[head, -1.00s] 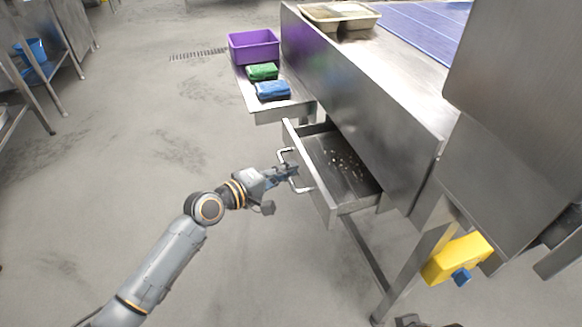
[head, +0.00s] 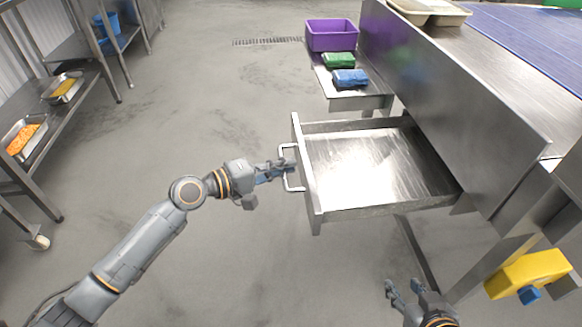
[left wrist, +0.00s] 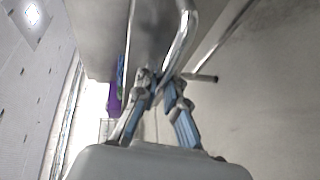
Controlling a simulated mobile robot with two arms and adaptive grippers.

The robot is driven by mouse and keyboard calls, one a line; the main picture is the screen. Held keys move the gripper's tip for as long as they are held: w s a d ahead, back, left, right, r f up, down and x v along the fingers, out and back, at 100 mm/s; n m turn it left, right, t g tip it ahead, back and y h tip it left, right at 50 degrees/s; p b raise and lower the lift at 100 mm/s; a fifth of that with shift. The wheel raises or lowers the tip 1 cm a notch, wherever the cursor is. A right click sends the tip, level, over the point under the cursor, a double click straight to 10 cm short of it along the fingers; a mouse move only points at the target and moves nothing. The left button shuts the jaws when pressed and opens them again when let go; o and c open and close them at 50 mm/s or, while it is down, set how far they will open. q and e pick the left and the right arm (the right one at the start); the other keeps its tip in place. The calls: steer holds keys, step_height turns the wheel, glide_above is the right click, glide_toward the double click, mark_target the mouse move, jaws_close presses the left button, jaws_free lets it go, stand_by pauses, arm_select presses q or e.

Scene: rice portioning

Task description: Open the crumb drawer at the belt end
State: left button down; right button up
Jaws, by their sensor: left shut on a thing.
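The crumb drawer (head: 312,204) is a steel tray pulled well out from under the belt end (head: 450,105) in the head view. Its floor looks bare and shiny, with no crumbs visible. My left gripper (head: 285,170) is shut on the drawer's bar handle (head: 284,147) at the drawer's front. The left wrist view shows the fingers (left wrist: 160,88) around the metal handle bar (left wrist: 186,32). My right gripper (head: 403,287) is at the bottom of the head view, below the drawer and clear of it. Its fingers are apart and hold nothing.
A side shelf (head: 345,101) holds a purple bin (head: 331,36), a green sponge (head: 338,60) and a blue one (head: 350,78). A yellow box (head: 527,273) is at the lower right. A rack (head: 75,98) with food trays stands left. The floor left of the drawer is open.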

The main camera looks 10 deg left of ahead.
arm_select(q)
steer(key=c, duration=1.4)
jaws_free()
steer(key=shift+s+a, duration=0.1)
steer(key=v, duration=1.1)
steer(key=shift+s+a, duration=0.25)
steer(key=shift+a, duration=0.05)
